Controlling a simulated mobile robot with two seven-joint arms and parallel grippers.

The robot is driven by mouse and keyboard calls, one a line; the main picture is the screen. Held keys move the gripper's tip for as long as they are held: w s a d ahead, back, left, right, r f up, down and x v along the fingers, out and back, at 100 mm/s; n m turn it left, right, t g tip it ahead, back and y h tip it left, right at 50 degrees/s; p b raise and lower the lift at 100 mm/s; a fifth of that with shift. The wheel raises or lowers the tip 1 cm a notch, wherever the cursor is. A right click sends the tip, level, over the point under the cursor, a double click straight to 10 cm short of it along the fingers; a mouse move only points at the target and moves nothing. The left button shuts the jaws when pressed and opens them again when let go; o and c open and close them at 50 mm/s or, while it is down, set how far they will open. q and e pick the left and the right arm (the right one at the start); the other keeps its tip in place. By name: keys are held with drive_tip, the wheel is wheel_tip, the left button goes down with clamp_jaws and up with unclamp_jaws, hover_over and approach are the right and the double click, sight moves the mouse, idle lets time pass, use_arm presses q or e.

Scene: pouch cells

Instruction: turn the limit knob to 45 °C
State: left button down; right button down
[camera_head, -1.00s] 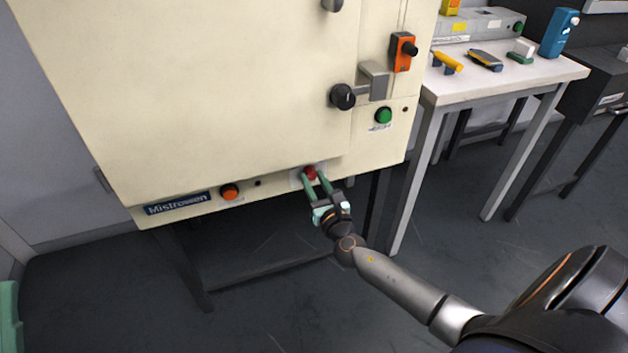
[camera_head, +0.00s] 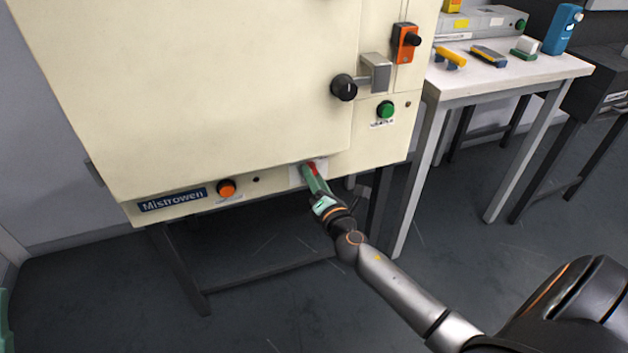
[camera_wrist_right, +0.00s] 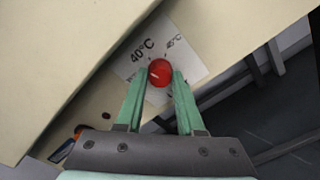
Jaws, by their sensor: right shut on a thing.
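The limit knob is red (camera_head: 309,169) and sits low on the front of a cream cabinet. In the right wrist view the knob (camera_wrist_right: 160,72) stands between the two green fingers on a white dial plate (camera_wrist_right: 186,62). The plate reads 40°C at its upper left and 45°C at its upper right; other marks are too small to read. My right gripper (camera_head: 313,178) is shut on the knob; it also shows in the wrist view (camera_wrist_right: 159,80). I cannot make out where the knob points.
The cabinet (camera_head: 220,80) has an orange button (camera_head: 227,188), a green button (camera_head: 386,109), a black door knob (camera_head: 343,87) and an orange switch (camera_head: 406,42). A white table (camera_head: 470,84) with tools stands at the right.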

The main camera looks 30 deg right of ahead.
drive_tip(key=shift+m+p, duration=0.45)
drive_tip(key=shift+m, duration=7.05)
drive_tip(key=c, duration=0.5)
unclamp_jaws()
drive_tip(key=shift+s, duration=0.15)
